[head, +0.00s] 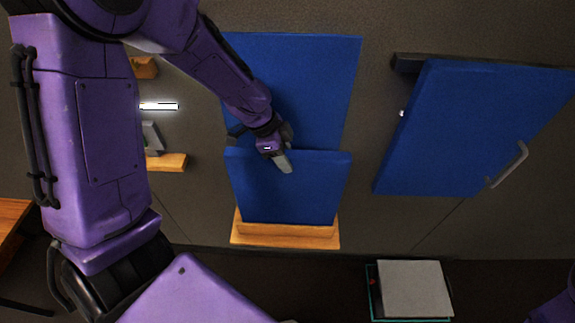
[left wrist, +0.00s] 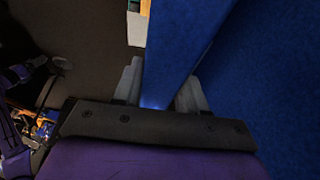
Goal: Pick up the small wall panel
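The small wall panel (head: 288,190) is a blue board standing upright on a wooden ledge, in front of a taller blue panel (head: 317,85) on the wall. My left gripper (head: 276,157) is at its top edge, reaching down from above. In the left wrist view the panel's edge (left wrist: 178,50) runs between the two fingers (left wrist: 158,92) and fills the gap, with a finger against each face. The taller panel (left wrist: 275,75) fills the right side of that view. My right gripper is not in view.
The wooden ledge (head: 285,241) is under the small panel. A blue door-like panel with a handle (head: 508,165) hangs at the right. Small wooden shelves (head: 166,162) are at the left. A grey-topped box (head: 414,289) lies at the lower right.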

